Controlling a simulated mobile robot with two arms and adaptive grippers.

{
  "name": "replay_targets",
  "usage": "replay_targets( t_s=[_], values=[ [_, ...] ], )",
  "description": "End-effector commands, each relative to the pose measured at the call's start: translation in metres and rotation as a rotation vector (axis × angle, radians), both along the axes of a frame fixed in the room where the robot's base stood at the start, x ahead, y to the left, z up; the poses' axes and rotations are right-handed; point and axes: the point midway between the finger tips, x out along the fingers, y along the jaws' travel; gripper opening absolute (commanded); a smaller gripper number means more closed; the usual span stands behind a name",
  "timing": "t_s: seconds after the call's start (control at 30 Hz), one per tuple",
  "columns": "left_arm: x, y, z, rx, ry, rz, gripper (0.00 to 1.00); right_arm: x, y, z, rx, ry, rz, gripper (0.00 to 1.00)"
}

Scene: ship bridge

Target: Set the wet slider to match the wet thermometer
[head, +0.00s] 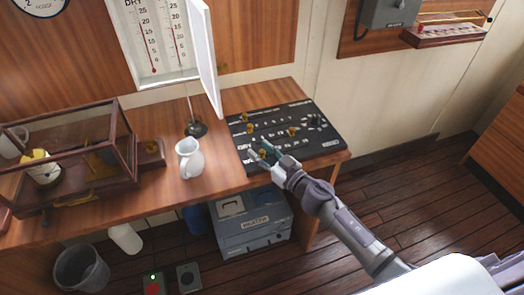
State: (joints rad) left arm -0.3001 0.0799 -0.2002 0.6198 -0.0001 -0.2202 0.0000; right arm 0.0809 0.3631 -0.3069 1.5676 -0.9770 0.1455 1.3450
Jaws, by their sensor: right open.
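The black slider panel (312,148) lies on the wooden desk, with several rows of white marks and small brass knobs. One brass knob (292,131) sits right of the middle and another knob (244,117) at the back left. My right gripper (259,149) is open over the panel's front left, its fingers around or beside a brass knob (262,154); I cannot tell if they touch it. The thermometer case (133,40) hangs on the wall with its white door open. My left gripper is not in view.
A white jug (189,158) stands left of the panel. A glass-sided wooden case (75,152) fills the desk's left part. A grey-blue box (252,222) and a bin (82,268) are below the desk. The open door (206,60) juts out above the desk.

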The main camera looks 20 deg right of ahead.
Motion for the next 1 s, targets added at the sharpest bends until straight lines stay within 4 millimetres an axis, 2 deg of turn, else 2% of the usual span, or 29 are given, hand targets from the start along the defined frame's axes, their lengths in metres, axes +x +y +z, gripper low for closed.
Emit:
replay_targets(
  t_s=[0.1, 0.37, 0.73, 0.83, 1.0],
  values=[
    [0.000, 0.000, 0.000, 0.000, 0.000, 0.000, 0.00, 0.000, 0.000, 0.000, 0.000, 0.000, 0.000, 0.43],
    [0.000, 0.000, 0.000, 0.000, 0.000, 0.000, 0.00, 0.000, 0.000, 0.000, 0.000, 0.000, 0.000, 0.00],
    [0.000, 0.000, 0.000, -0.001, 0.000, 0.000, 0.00, 0.000, -0.005, 0.000, -0.001, 0.000, -0.001, 0.00],
    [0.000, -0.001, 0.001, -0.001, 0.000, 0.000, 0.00, 0.001, -0.023, -0.001, -0.003, 0.003, -0.004, 0.00],
    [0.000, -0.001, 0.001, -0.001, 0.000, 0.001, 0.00, 0.002, -0.065, -0.001, -0.005, 0.003, -0.005, 0.00]
  ],
)
